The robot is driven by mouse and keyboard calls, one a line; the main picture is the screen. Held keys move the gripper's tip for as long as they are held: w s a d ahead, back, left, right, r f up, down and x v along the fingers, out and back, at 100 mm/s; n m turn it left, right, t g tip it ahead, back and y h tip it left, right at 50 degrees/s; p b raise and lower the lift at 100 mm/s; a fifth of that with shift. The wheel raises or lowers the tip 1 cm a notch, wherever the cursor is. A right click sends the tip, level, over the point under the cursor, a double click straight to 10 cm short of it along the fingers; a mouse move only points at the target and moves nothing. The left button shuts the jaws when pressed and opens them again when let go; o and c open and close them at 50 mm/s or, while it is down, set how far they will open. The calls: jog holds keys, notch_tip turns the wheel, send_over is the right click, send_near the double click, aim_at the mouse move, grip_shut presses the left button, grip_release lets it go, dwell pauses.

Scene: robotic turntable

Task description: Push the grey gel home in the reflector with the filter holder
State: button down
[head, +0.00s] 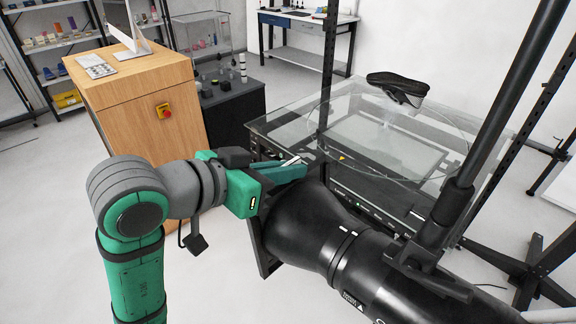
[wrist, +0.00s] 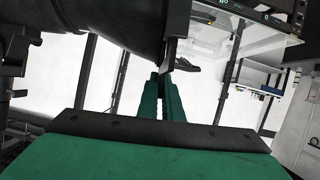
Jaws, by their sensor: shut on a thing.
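The reflector with the filter holder is the large black cone (head: 305,232) on the studio lamp, right of my gripper in the head view. It also fills the upper left of the wrist view (wrist: 115,25). My gripper (head: 298,170) is beside the reflector's wide front end, its green fingers pointing across the mouth. The fingers also show in the wrist view (wrist: 163,82), close together at the reflector's edge. They are shut on a thin piece, taken to be the grey gel; only a sliver shows at the fingertips. How deep the gel sits in the holder is hidden.
A glass-topped turntable (head: 262,127) with a dark shoe (head: 398,87) on it stands behind the reflector. A black lamp stand (head: 500,110) rises at right. A wooden cabinet (head: 140,95) and dark cart (head: 235,110) stand at back left. Open floor lies at lower left.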

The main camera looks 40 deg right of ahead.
jog(key=shift+s+f, duration=0.1)
jog(key=shift+f, duration=0.45)
jog(key=c, duration=1.8)
grip_release()
jog(key=shift+c, duration=0.2)
jog(key=v, duration=1)
jog(key=shift+a, duration=0.4)
jog(key=shift+r, duration=0.1)
